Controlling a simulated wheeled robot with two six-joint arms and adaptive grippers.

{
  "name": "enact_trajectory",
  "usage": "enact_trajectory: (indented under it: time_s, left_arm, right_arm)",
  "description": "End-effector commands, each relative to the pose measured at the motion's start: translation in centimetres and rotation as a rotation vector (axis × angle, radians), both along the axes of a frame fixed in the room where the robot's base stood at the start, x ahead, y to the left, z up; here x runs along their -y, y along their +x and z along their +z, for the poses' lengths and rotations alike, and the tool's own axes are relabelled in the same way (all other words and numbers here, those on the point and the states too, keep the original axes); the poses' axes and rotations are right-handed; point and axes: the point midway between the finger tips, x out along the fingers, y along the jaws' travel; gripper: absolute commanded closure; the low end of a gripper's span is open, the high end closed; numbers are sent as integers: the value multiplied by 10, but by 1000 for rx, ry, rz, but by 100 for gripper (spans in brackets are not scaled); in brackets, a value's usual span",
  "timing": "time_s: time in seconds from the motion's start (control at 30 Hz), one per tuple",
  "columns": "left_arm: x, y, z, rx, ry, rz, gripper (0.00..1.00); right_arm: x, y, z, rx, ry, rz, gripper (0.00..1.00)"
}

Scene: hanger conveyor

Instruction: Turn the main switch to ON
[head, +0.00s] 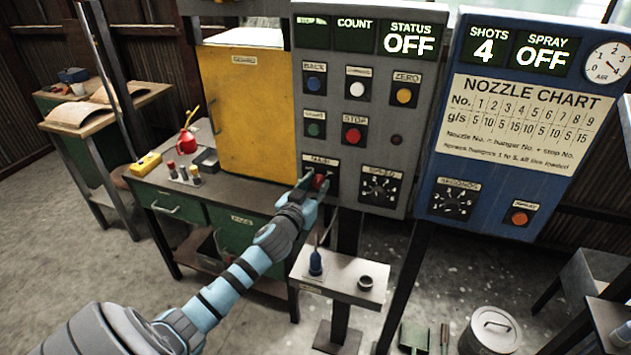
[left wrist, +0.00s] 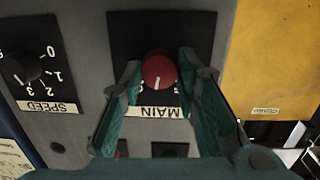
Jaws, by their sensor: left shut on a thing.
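The main switch (head: 319,182) is a red round knob on a black plate at the lower left of the grey control panel (head: 378,120). In the left wrist view the knob (left wrist: 159,70) shows upside down above its MAIN label (left wrist: 160,112), with a white mark pointing toward the label. My left gripper (head: 313,183) is shut on the knob, one finger on each side, as the left wrist view also shows (left wrist: 160,78). The STATUS display (head: 409,40) reads OFF. My right gripper is not in view.
The SPEED dial (head: 380,188) sits right of the switch, and push buttons are above. A blue panel (head: 450,150) with a nozzle chart stands at the right. A yellow cabinet (head: 250,110) is close on the left. A small shelf (head: 340,272) with a bottle and cup is below.

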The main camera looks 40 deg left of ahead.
Motion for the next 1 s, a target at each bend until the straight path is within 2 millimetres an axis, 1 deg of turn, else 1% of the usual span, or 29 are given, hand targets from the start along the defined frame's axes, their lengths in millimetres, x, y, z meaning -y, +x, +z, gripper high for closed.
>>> enact_trajectory:
  time_s: [0.03,0.1,0.5,0.73,1.0]
  left_arm:
    - [0,0,3,-13,38,0,99]
    - [0,0,3,-35,99,0,99]
    - [2,1,2,-144,417,0,99]
    - [2,1,2,-182,526,0,99]
    - [2,1,1,-198,575,0,99]
  right_arm:
    - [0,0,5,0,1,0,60]
    - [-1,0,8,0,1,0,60]
    - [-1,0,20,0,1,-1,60]
    - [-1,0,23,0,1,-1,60]
    - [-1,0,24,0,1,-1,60]
